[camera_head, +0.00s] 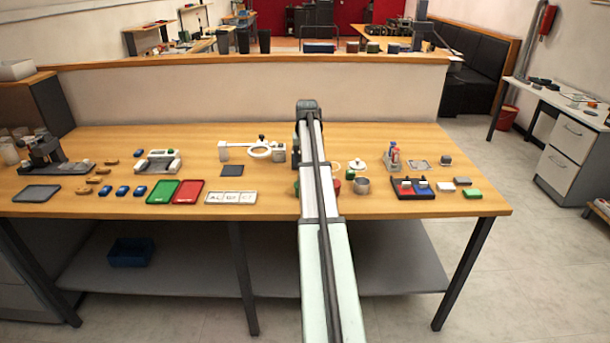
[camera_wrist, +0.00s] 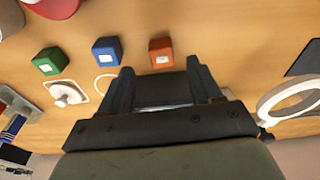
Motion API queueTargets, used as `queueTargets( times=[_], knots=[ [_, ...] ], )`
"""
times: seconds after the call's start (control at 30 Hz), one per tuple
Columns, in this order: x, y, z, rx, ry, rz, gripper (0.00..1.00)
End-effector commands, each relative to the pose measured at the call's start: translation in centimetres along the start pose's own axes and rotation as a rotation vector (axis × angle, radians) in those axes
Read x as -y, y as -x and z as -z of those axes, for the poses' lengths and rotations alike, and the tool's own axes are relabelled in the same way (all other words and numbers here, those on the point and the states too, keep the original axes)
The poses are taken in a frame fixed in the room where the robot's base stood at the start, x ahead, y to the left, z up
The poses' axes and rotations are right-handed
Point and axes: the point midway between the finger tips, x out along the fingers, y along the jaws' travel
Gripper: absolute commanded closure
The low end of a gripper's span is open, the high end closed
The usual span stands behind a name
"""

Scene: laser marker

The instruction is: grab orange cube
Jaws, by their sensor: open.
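The orange cube (camera_wrist: 161,52) has a small white label and sits on the wooden table, seen in the wrist view just past my fingertips. My gripper (camera_wrist: 158,80) is open, its two dark fingers apart with nothing visible between them. The cube lies ahead of the gap, roughly in line with it and apart from the fingers. In the head view my arm (camera_head: 320,200) reaches over the table and hides the cube; the gripper's fingers do not show there.
A blue cube (camera_wrist: 107,51) and a green cube (camera_wrist: 50,61) stand left of the orange one. A white lidded piece (camera_wrist: 66,94) lies nearer on the left. A white ring (camera_wrist: 290,98) is at the right. Bare table shows right of the orange cube.

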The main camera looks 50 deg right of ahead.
Motion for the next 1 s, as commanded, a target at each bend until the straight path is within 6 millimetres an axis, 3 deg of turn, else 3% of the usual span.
queueTargets(
  times=[0.4, 0.67, 1.0],
  knots=[
    [0.2, -4.5, 0.2, 0.001, 0.000, 0.000, 0.36],
    [0.2, -5.0, 0.2, 0.000, 0.000, 0.000, 0.36],
    [0.2, -5.0, 0.2, 0.000, 0.000, 0.000, 0.66]
  ],
)
